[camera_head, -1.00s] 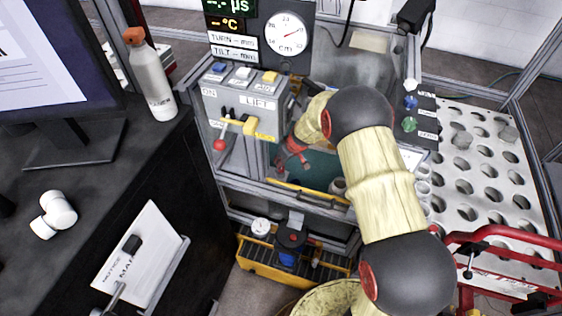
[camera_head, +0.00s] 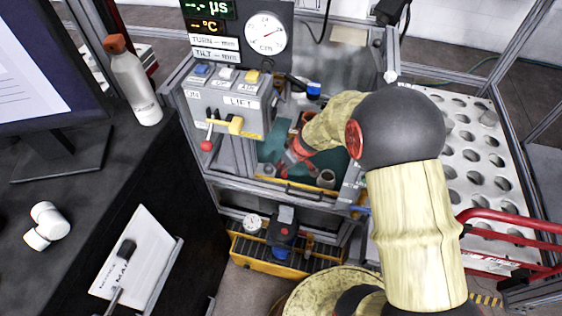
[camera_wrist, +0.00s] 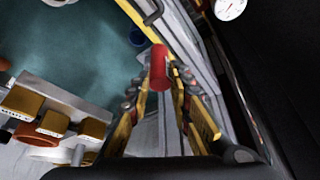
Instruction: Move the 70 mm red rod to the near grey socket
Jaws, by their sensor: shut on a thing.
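The red rod (camera_wrist: 158,68) shows in the wrist view, upper end toward the camera's far side, between the two yellow-sided fingers of my gripper (camera_wrist: 160,88). My gripper is shut on it. In the head view my gripper (camera_head: 285,166) is low inside the gantry bay, over the teal floor (camera_head: 268,152), partly hidden by my arm; the rod is not clear there. A grey, round, open-topped piece (camera_head: 326,178) stands near the bay's front edge, right of my gripper. It looks like a grey socket, but I cannot tell if it is the near one.
A grey control box (camera_head: 225,103) with a red-knobbed lever stands left of the bay. A yellow-edged rail (camera_head: 300,186) runs along its front. In the wrist view, a dark blue cup-like piece (camera_wrist: 138,37) is near the rail and yellow blocks (camera_wrist: 55,122) are lower left.

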